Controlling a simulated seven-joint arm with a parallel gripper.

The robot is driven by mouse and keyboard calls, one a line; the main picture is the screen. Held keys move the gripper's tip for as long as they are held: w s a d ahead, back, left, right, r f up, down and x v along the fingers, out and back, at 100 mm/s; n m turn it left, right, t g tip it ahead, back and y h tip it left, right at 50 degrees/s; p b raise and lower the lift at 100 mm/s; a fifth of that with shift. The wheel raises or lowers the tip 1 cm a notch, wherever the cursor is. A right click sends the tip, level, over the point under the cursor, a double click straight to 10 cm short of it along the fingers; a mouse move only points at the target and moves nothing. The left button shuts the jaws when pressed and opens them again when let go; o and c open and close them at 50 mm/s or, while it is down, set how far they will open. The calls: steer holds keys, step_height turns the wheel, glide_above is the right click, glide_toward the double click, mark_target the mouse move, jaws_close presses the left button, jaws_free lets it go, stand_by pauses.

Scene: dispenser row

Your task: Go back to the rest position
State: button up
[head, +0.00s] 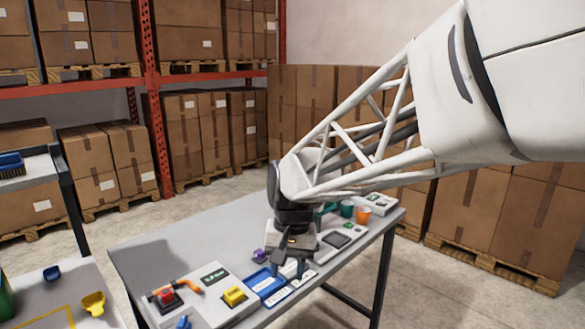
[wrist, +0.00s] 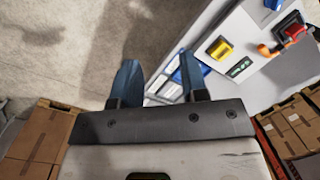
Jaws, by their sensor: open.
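My gripper (head: 290,268) hangs over the front part of the grey table (head: 150,253) in the head view, near a blue tray. Its two blue-grey fingers stand apart in the wrist view (wrist: 157,85), with nothing between them. The fingers are open and empty. My white lattice arm reaches in from the upper right and hides part of the table behind the gripper.
A white panel (head: 225,310) bears a yellow block (head: 235,295) and a red button (head: 167,296). A blue tray (head: 265,283) is beside it. A green cup (head: 347,208) and an orange cup (head: 364,214) stand at the far right. Boxes on racks line the back.

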steer(key=s+d+t+h, duration=0.1)
steer(key=s+d+t, duration=0.2)
steer(key=s+d, duration=1.5)
steer(key=shift+s+d+r+t, duration=0.15)
steer(key=shift+s+d+t, duration=0.25)
steer(key=shift+d, duration=0.35)
